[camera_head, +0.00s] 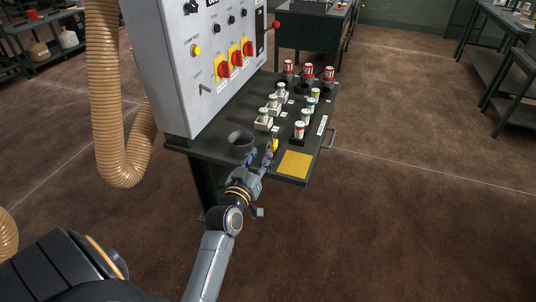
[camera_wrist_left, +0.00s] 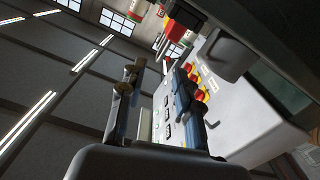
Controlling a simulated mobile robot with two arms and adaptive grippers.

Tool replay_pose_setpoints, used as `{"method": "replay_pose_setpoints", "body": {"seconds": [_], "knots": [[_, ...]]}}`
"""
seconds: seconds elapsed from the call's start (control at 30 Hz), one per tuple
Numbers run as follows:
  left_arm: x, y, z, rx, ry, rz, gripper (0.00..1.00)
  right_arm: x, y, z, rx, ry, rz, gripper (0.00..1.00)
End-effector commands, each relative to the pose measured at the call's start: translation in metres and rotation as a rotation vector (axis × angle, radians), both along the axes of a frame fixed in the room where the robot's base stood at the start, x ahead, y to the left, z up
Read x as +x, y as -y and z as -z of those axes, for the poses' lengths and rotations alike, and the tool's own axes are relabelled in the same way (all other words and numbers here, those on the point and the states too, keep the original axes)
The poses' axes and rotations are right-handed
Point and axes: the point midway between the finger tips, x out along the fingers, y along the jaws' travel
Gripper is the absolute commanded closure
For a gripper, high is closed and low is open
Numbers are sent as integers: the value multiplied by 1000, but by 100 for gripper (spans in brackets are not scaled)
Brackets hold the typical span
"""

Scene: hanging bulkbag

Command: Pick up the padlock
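Several red bodies with pale labels (camera_head: 309,71), which look like padlocks, stand in a row at the far end of the dark shelf (camera_head: 215,151). A small yellow item (camera_head: 275,146) sits close beside my left fingertips, partly hidden; I cannot tell whether it is a padlock. My left gripper (camera_head: 262,157) is low over the near end of the shelf, its two fingers apart. In the left wrist view the fingers (camera_wrist_left: 155,72) are spread with nothing seen between them. A red item (camera_wrist_left: 177,28) with a grey bar shows beyond the tips. My right gripper is out of view.
A dark cup (camera_head: 240,140) stands left of my gripper, and a yellow pad (camera_head: 294,164) lies right of it. Several white-topped parts (camera_head: 273,105) stand behind. A grey control panel (camera_head: 180,75) rises on the left, beside a tan hose (camera_head: 105,90).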

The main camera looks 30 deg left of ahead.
Motion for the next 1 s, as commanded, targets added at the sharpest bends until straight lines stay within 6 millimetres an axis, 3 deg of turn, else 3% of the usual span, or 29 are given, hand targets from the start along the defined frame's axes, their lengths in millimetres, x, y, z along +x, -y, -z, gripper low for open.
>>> {"method": "replay_pose_setpoints", "body": {"seconds": [0.23, 0.5, 0.8, 1.0], "knots": [[19, -4, -1, 0, 0, 0, 67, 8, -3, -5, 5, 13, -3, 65], [56, -12, 0, 1, 0, 0, 67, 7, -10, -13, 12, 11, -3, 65], [62, -13, 1, 0, -1, 0, 67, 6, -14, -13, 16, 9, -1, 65], [62, -13, 2, 0, -1, 0, 100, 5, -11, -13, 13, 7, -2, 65]]}}
